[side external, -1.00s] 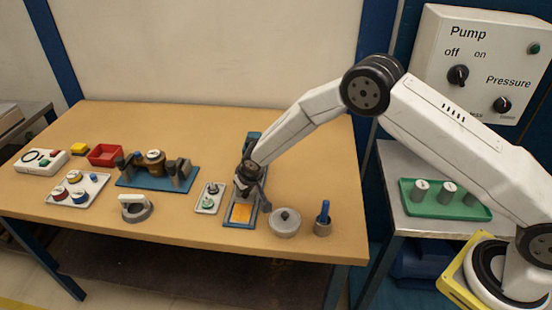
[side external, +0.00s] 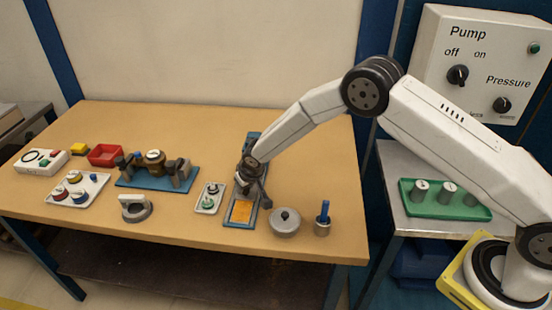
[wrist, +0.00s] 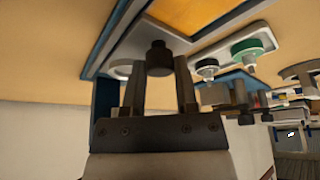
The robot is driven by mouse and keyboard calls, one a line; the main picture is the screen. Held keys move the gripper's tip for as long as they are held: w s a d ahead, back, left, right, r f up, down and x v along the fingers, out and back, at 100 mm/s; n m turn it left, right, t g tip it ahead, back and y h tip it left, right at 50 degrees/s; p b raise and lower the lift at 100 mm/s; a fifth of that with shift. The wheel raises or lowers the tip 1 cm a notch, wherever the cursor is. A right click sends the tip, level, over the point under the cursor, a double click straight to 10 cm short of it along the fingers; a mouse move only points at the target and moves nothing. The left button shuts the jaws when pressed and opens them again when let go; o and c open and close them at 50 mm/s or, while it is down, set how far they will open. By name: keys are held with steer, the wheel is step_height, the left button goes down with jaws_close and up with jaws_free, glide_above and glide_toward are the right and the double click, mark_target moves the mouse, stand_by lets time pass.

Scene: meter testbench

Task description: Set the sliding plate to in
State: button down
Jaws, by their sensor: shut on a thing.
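The sliding plate is a grey plate with a dark knob (wrist: 158,58), on a long blue base (side external: 233,222). The base lies front to back on the table, right of centre. An orange patch (side external: 241,211) shows at its front end, and also in the wrist view (wrist: 195,12). My gripper (side external: 249,187) is low over the middle of the base. In the wrist view my gripper's fingers (wrist: 159,88) stand on either side of the knob, shut on it. My gripper hides part of the plate in the side view.
A small tray with a green knob (side external: 209,198) lies just left of the base. A round lidded pot (side external: 285,222) and a cup with a blue handle (side external: 323,220) stand to the right. A blue fixture (side external: 157,172) is farther left. Table space behind is clear.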

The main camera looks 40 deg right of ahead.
mark_target(254, 191)
steer(key=shift+w+d, duration=1.35)
steer(key=shift+d, duration=0.05)
steer(key=shift+c, duration=1.8)
jaws_free()
steer(key=shift+d, duration=0.1)
steer(key=shift+r, duration=0.1)
steer(key=shift+r, duration=0.1)
steer(key=v, duration=0.7)
steer(key=shift+s+r, duration=0.15)
steer(key=shift+s, duration=0.05)
